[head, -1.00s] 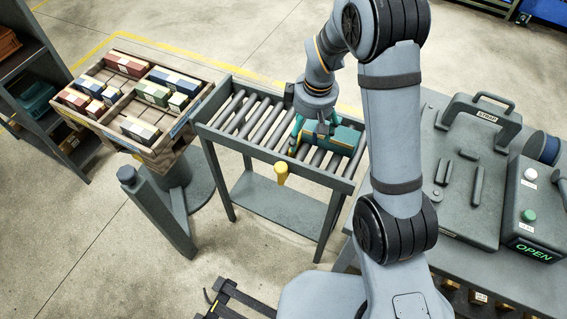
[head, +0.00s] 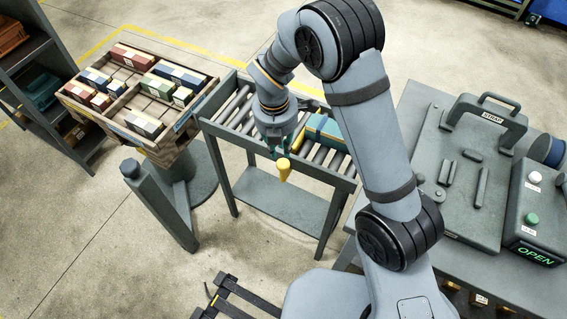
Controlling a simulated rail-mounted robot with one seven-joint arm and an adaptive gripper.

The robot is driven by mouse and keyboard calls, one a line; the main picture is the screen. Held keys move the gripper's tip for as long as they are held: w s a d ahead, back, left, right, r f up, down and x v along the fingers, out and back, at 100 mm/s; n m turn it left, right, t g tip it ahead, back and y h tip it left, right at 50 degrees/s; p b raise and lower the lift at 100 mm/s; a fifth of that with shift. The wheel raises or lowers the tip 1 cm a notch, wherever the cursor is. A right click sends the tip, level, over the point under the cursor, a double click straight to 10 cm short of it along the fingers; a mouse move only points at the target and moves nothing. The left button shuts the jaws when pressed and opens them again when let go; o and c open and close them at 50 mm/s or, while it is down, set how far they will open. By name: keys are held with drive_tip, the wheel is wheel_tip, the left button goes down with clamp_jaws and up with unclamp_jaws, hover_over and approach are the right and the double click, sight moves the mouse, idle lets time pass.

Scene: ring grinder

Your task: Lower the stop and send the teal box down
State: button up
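The teal box (head: 328,131) lies on the rollers of the conveyor (head: 343,176), toward its right end. A yellow strip shows at the box's left side; I cannot tell whether it is the stop or part of the box. A yellow handle (head: 284,173) hangs at the conveyor's near side rail. My gripper (head: 279,152) points down at the near rail, just above and at the top of this handle. It is clear of the box. The fingers are small and partly overlap the handle, so their opening and any contact are unclear.
A tilted wooden tray (head: 178,147) with several coloured boxes stands on a pedestal at the conveyor's left end. A grey post (head: 160,205) stands before it. A bench at right carries a handled press and a control box (head: 536,208) reading OPEN. Rollers left of my gripper are clear.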

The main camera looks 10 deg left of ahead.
sight(282, 164)
clamp_jaws()
drive_tip(key=f+b, duration=0.6)
drive_tip(key=f, duration=0.1)
drive_tip(key=shift+w+d+b, duration=0.1)
drive_tip(key=shift+w+b, duration=0.2)
drive_tip(key=shift+b, duration=0.05)
